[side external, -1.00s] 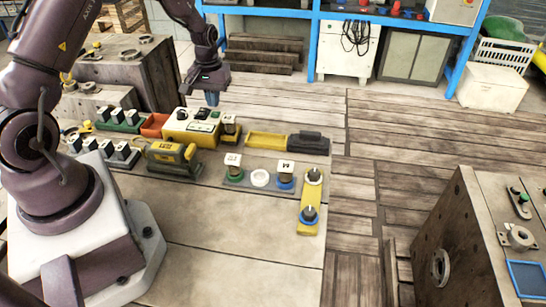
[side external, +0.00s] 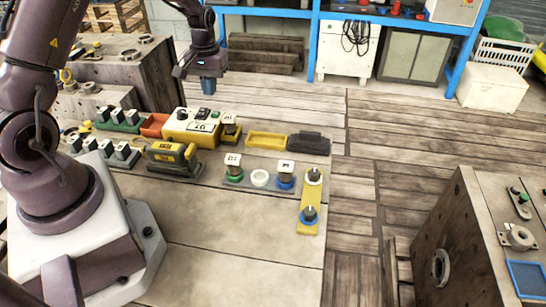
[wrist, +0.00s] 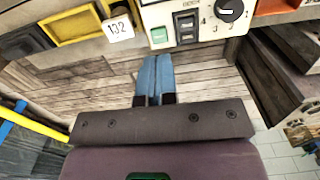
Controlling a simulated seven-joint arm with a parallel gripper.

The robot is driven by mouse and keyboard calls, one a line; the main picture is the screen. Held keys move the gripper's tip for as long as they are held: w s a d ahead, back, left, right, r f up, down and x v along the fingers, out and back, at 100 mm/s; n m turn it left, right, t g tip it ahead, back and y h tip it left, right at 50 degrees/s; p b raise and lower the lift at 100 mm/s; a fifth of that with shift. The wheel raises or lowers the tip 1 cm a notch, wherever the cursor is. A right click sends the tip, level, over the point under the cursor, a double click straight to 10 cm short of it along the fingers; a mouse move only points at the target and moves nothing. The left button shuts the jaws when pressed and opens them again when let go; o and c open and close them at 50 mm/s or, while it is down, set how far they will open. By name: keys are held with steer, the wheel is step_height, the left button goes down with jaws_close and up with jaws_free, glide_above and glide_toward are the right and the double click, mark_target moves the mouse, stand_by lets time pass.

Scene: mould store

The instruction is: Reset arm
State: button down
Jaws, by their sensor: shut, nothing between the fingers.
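My gripper (side external: 208,87) hangs in the air beyond the far edge of the work table, above and behind the yellow-and-white control box (side external: 190,128). In the wrist view its blue fingers (wrist: 156,75) are together with nothing between them, and the wooden floor shows beneath. The control box also shows at the top of the wrist view (wrist: 190,20), with a green button and a black dial. My gripper touches nothing.
On the table (side external: 230,225) stand a yellow tray (side external: 266,140), a black block (side external: 308,143), a yellow-and-black device (side external: 172,157), an orange bin (side external: 154,125) and several number-tagged pieces. The table's front is clear. Blue shelving (side external: 312,50) stands behind.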

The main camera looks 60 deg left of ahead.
steer(key=s+d+r+m+t, duration=0.3)
steer(key=s+d+r, duration=0.5)
steer(key=d+r, duration=0.3)
steer(key=s+d+r+m+t, duration=0.3)
steer(key=s+d+r+m, duration=0.2)
steer(key=s+d+r, duration=0.3)
steer(key=d+r, duration=0.3)
steer(key=shift+s+d+r+m, duration=0.2)
steer(key=shift+s+r+m, duration=0.05)
steer(key=shift+r+m, duration=0.1)
stand_by(1.1)
